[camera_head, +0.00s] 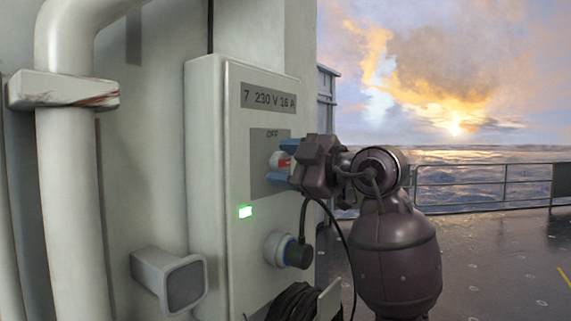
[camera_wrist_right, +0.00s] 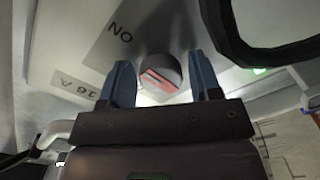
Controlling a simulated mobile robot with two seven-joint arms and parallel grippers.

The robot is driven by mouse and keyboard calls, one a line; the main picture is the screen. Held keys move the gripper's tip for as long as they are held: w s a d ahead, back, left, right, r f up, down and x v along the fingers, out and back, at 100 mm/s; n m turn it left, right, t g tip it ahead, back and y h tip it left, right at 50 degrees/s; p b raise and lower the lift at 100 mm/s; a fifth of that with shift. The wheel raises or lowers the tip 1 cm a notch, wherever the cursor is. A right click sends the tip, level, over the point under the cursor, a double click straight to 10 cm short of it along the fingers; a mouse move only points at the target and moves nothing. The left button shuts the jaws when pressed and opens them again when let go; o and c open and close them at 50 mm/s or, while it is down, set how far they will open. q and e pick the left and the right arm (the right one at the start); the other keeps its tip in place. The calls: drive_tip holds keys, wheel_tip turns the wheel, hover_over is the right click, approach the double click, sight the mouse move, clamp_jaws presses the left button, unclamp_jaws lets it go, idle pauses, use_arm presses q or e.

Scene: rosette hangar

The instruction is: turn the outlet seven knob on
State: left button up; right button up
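The outlet seven box (camera_head: 208,150) is on the wall in the head view, labelled "7 230 V 16 A". In the wrist view the fingers (camera_wrist_right: 163,84) stand apart with a gap beside the knob. My left gripper is not in view.
A green light (camera_head: 245,211) glows on the box. A plug with a black cable (camera_head: 298,254) sits in a socket below the knob. A coiled cable (camera_head: 292,302) hangs under it. A thick pipe (camera_head: 70,190) and a bracket (camera_head: 168,281) are left. Open deck lies right.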

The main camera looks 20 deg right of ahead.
drive_tip(key=shift+o, duration=0.8)
use_arm(q)
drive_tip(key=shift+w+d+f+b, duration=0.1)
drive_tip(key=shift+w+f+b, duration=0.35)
drive_tip(key=shift+b, duration=0.7)
use_arm(e)
drive_tip(key=v, duration=1)
drive_tip(key=shift+s+d, duration=0.25)
drive_tip(key=shift+s, duration=0.1)
